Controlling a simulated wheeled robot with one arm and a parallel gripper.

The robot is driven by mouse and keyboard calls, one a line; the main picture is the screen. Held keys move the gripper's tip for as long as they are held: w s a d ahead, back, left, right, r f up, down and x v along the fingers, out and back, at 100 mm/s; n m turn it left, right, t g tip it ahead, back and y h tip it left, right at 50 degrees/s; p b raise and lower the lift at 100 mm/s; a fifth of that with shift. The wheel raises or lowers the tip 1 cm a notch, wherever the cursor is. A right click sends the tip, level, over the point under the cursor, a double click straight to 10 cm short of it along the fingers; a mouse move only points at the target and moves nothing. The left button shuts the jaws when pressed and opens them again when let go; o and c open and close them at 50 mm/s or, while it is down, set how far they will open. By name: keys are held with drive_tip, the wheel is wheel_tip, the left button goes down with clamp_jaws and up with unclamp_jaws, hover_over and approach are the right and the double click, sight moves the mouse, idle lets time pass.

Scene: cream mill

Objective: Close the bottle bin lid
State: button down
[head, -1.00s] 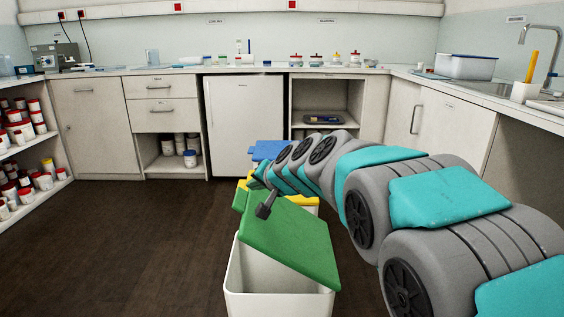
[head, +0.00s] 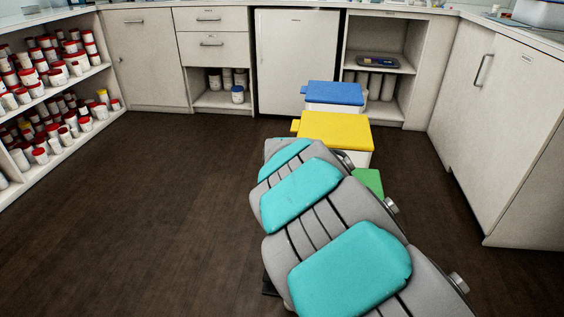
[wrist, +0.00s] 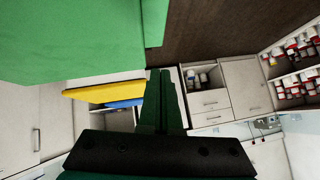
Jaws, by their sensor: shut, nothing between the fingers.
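The bottle bin's green lid shows only as a small corner (head: 370,182) beside my arm in the head view; my arm hides the rest of it and the bin's body. In the wrist view the green lid (wrist: 70,40) fills the upper left, with a tab-like edge near the fingers. My gripper (wrist: 160,73) is shut and empty, its fingertips close to that edge; I cannot tell whether they touch. It is hidden in the head view. How far the lid stands open cannot be told.
A yellow-lidded bin (head: 335,130) and a blue-lidded bin (head: 334,94) stand in line behind, lids down. Shelves of jars (head: 60,75) are at the left, a cabinet (head: 500,120) at the right. The dark floor (head: 170,200) on the left is clear.

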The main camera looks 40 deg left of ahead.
drive_tip(key=f, duration=0.1)
drive_tip(key=f+b, duration=0.1)
drive_tip(key=f, duration=0.1)
drive_tip(key=a+f, duration=0.1)
drive_tip(key=f, duration=0.1)
drive_tip(key=shift+s+f+b, duration=0.2)
drive_tip(key=shift+s+b, duration=0.15)
drive_tip(key=shift+f, duration=0.45)
